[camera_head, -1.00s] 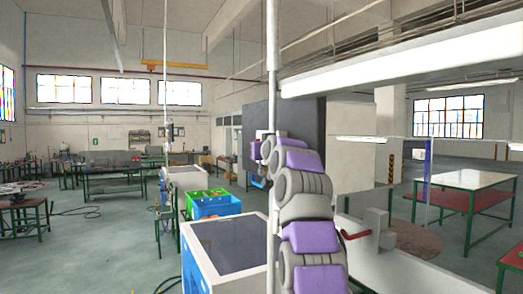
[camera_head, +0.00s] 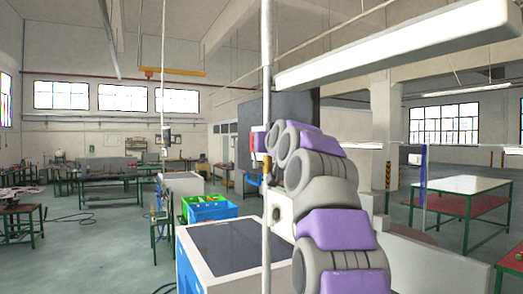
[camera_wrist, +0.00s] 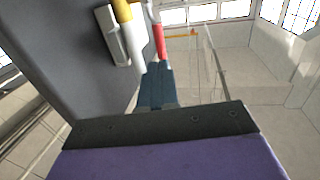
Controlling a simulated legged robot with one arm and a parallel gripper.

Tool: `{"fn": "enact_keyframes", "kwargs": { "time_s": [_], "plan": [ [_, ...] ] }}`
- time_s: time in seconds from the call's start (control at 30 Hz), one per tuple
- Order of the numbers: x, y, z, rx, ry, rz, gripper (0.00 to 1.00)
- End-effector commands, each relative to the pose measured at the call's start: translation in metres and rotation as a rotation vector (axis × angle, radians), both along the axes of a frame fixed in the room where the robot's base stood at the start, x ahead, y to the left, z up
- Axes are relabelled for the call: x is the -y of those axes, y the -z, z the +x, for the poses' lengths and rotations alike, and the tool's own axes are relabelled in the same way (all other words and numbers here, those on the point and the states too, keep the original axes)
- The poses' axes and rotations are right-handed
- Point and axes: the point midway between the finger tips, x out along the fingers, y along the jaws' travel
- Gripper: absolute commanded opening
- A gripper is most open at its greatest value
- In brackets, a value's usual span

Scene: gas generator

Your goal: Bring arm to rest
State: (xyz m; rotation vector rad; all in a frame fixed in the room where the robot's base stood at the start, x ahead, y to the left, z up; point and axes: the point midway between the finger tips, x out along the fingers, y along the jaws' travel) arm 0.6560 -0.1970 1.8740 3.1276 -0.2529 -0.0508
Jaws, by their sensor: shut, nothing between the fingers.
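My arm (camera_head: 335,228), grey with purple covers, rises at right of centre in the head view. In that view it reaches away from me and hides most of my gripper. In the wrist view my gripper (camera_wrist: 158,68) shows as narrow blue-grey fingers beyond a dark plate and purple cover. The fingers are together with nothing held between them. A red rod and a white post with a yellow top (camera_wrist: 132,35) appear beyond the fingertips. I cannot tell the exact gap, but no contact shows.
A dark panel (camera_head: 285,112) stands behind my arm. A thin pale pole (camera_head: 266,190) rises left of my arm. A white cabinet (camera_head: 228,247) and blue crate (camera_head: 212,212) stand left of it. A red-and-white table (camera_head: 465,205) is at right.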

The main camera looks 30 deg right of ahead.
Motion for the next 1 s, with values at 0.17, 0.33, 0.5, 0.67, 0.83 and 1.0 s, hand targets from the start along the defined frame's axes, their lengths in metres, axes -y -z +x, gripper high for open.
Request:
{"fn": "enact_keyframes", "kwargs": {
  "time_s": [0.17, 0.33, 0.5, 0.67, 0.83, 1.0],
  "plan": [
    [-0.002, 0.0, -0.019, 0.001, -0.001, 0.003, 0.0],
    [-0.004, 0.0, -0.032, 0.002, 0.0, 0.002, 0.0],
    [-0.006, -0.001, -0.042, 0.002, 0.0, 0.001, 0.0],
    [-0.006, 0.0, -0.043, 0.001, 0.0, 0.001, 0.0],
    [-0.013, 0.016, -0.042, -0.032, -0.011, 0.011, 0.0],
    [-0.045, 0.09, -0.045, -0.194, -0.058, 0.052, 0.0]
  ]
}}
